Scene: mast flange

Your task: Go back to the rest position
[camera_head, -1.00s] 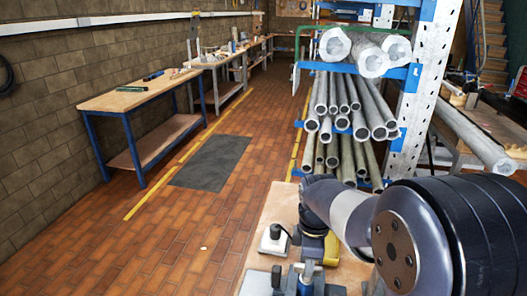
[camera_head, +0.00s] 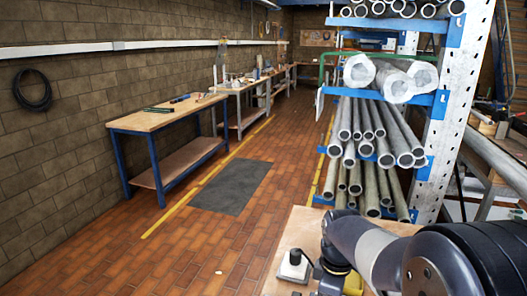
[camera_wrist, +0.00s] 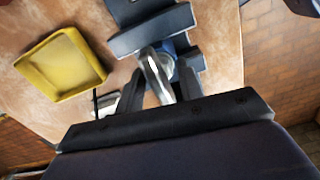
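My gripper (camera_wrist: 158,90) shows in the wrist view, with its two dark fingers apart. A silver metal part (camera_wrist: 156,76) shows between and beyond the fingers; I cannot tell whether they touch it. It lies by a dark vise-like fixture (camera_wrist: 152,32) on the wooden bench top (camera_wrist: 222,50). In the head view my arm fills the lower right corner, and my gripper is out of sight there.
A yellow tray (camera_wrist: 62,65) lies on the bench left of the fixture. A small box with a black knob (camera_head: 293,266) stands on the bench. A rack of metal pipes (camera_head: 372,135) stands close behind. The brick floor (camera_head: 200,250) to the left is open, with a long workbench (camera_head: 165,118) along the wall.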

